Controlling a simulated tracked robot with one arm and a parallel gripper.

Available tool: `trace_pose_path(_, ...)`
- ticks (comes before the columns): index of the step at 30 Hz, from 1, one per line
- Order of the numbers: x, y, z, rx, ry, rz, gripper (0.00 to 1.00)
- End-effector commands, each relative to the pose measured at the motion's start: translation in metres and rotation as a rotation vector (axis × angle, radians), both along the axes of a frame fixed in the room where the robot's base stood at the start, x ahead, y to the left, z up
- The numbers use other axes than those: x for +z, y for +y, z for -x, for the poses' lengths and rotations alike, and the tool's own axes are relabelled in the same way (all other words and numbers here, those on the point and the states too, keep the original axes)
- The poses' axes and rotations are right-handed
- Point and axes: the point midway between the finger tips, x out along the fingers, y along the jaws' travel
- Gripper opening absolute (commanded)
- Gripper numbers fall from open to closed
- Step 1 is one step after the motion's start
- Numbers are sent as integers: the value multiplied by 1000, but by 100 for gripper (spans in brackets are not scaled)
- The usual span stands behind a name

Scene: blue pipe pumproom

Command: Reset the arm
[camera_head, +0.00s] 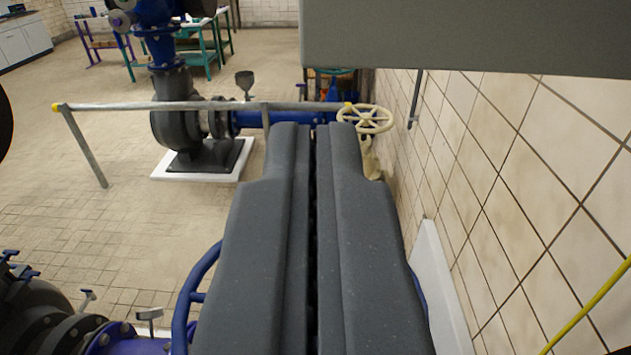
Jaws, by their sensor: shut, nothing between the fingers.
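My gripper (314,132) reaches forward from the bottom middle of the head camera view. Its two grey fingers lie side by side with only a thin dark line between them, and nothing is held. The fingertips show in front of a blue pipe (262,119) and just left of a cream handwheel (366,119). I cannot tell whether they touch anything. The fingers hide part of the floor and whatever lies behind them. A grey block, which may be part of my own arm, covers the top right.
A tiled wall (520,185) runs close along the right. A grey railing (150,106) crosses ahead on the left, before a dark pump (182,130) on a white plinth. Dark pipework (60,320) fills the lower left. Tiled floor (110,220) is open at left.

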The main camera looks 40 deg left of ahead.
Motion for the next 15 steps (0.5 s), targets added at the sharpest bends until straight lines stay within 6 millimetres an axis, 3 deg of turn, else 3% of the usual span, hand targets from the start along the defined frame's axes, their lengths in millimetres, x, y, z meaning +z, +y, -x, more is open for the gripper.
trace_pose_path(11, 2, -13, 10, -22, -10, 2, 0)
trace_pose_path(15, 18, -59, 11, -164, -53, 6, 0)
